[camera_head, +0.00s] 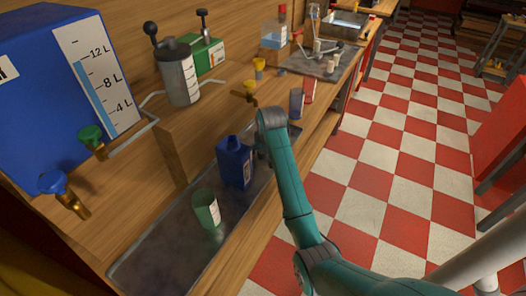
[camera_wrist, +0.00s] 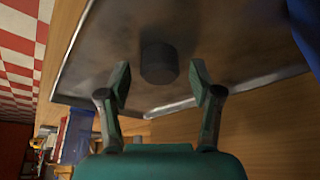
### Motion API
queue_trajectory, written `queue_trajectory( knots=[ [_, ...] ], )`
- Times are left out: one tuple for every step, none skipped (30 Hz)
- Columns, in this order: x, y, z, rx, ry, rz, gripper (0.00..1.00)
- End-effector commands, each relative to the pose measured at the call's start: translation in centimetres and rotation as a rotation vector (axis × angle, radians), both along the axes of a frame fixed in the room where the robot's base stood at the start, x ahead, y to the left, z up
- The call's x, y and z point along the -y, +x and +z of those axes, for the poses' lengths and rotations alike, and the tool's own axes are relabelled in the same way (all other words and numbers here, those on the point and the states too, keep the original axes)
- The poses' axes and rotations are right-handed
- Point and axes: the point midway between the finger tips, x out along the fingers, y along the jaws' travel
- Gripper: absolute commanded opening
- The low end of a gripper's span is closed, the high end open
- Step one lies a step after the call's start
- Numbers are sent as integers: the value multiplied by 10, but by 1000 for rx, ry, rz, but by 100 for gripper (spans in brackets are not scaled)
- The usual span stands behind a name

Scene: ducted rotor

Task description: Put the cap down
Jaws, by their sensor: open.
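A dark round cap (camera_wrist: 158,62) sits on the metal tray (camera_wrist: 105,45) in the wrist view, close beyond the tips of my gripper (camera_wrist: 160,76). The fingers are spread apart, one to each side of the cap's near end, with visible gaps. In the head view my gripper (camera_head: 261,148) is over the tray's right part (camera_head: 160,245), beside the blue bottle (camera_head: 235,165); I cannot make out the cap there. The blue bottle also shows at the upper right edge of the wrist view (camera_wrist: 307,28).
A green cup (camera_head: 206,210) stands on the tray left of the bottle. Taps with green (camera_head: 90,137) and blue (camera_head: 52,182) handles jut out at left. A grey canister (camera_head: 179,75) stands on the wooden ledge. Blue and red containers (camera_head: 297,103) stand beyond my gripper.

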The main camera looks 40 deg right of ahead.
Motion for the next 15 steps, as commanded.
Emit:
queue_trajectory(
  knots=[
    [-1, -1, 4, 1, 0, 0, 65],
    [-1, -2, 8, 1, 0, 0, 65],
    [-2, -4, 13, 4, -2, 0, 65],
    [-3, -6, 18, 3, -1, 0, 65],
    [-4, -8, 23, 3, -1, 0, 65],
    [-5, -10, 30, 4, -2, 0, 65],
    [-6, -12, 36, 4, -2, 0, 65],
    [-7, -14, 42, 5, -2, 0, 65],
    [-8, -17, 49, 5, -2, 0, 65],
    [-9, -19, 55, 5, -2, 0, 65],
    [-10, -22, 61, 5, -2, 0, 65],
    [-11, -24, 68, 5, -2, 0, 65],
    [-12, -26, 73, 5, -2, 0, 65],
    [-13, -28, 78, 4, -2, 0, 65],
    [-14, -31, 84, 4, -2, 0, 65]
  ],
)
